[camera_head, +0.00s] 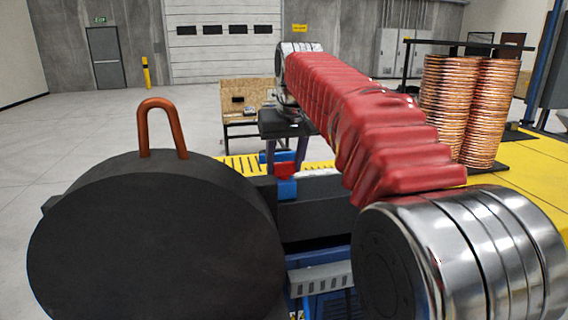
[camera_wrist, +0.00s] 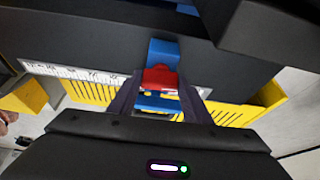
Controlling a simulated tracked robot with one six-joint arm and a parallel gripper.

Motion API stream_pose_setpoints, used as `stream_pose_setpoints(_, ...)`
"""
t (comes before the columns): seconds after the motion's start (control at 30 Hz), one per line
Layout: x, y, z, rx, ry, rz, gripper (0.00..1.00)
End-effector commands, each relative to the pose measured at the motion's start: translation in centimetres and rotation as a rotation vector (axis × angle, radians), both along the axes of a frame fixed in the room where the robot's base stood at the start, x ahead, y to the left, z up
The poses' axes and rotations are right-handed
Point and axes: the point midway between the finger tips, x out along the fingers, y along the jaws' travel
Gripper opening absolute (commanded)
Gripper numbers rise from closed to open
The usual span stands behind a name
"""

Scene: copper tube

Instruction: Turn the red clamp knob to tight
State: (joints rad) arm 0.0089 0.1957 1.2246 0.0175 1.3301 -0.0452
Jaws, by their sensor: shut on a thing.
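The red clamp knob (camera_head: 285,170) sits between blue clamp parts (camera_head: 286,189) beside the dark machine bar. In the wrist view the red knob (camera_wrist: 159,77) lies between my two fingers, with a blue block (camera_wrist: 163,51) beyond it and another blue part below it. My gripper (camera_wrist: 158,88) is shut on the red knob, one dark finger on each side. In the head view my gripper (camera_head: 285,160) comes down over the knob from above. The fingertips are partly hidden there, and the knob's exact angle cannot be told.
A large black drum (camera_head: 150,240) with a bent copper tube (camera_head: 161,128) above it stands at the left. A white ruler strip (camera_wrist: 75,72) and yellow slotted plates (camera_wrist: 88,92) lie near the knob. Copper coils (camera_head: 450,105) stand at the right on a yellow platform.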

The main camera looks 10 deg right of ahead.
Motion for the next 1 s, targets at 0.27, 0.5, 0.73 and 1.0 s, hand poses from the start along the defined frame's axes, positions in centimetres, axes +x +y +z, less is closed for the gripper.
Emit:
stream_pose_setpoints(0.27,-0.02,0.03,0.01,-0.001,-0.001,-0.053,0.22)
stream_pose_setpoints(0.5,-0.02,0.03,0.01,0.000,-0.001,-0.053,0.47)
stream_pose_setpoints(0.73,-0.01,0.04,0.02,0.000,-0.001,-0.052,0.63)
stream_pose_setpoints(1.0,-0.03,0.06,0.09,-0.001,-0.001,-0.051,0.63)
